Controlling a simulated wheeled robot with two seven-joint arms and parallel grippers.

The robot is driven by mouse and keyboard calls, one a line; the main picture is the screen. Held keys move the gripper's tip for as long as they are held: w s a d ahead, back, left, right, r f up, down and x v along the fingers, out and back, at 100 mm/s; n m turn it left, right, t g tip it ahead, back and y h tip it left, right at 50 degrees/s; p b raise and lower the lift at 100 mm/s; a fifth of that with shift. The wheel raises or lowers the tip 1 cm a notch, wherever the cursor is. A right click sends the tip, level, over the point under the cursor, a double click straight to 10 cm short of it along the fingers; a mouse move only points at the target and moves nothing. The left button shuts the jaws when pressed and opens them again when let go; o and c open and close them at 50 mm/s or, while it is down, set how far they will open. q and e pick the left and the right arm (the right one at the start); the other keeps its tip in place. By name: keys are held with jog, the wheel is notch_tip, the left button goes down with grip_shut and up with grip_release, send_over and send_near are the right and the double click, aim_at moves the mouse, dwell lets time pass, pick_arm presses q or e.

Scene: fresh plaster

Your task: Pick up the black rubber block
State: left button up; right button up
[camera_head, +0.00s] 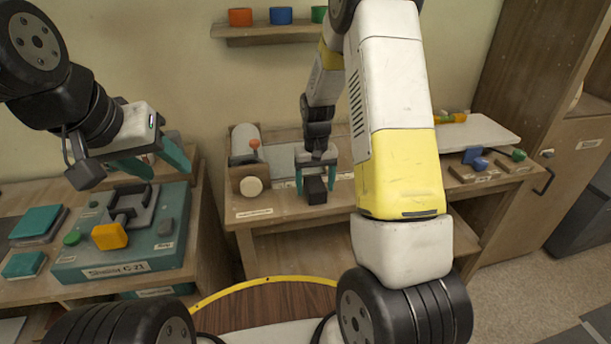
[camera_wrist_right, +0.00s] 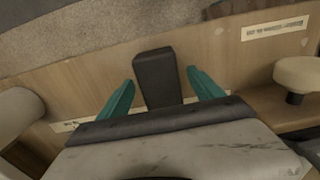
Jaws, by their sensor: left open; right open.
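The black rubber block (camera_head: 316,190) lies near the front edge of the middle bench. In the right wrist view the block (camera_wrist_right: 157,72) appears as a dark oblong between the two teal fingers. My right gripper (camera_head: 316,168) is open over the block, fingers pointing down. In the right wrist view the fingers of my right gripper (camera_wrist_right: 161,80) stand on either side of the block, with a gap visible on each side. The block's near end is hidden by the gripper body. My left gripper (camera_head: 155,163) is open and empty above the green machine at the left.
The green machine (camera_head: 150,249) with a yellow-handled lever stands on the left bench. A roller device with a pale knob (camera_head: 252,187) sits left of the block. A shelf (camera_head: 268,34) with coloured cups hangs behind. Small blocks (camera_head: 475,158) lie on the bench's right side.

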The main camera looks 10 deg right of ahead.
jog(key=shift+c, duration=0.2)
grip_shut()
jog(key=shift+r, duration=0.15)
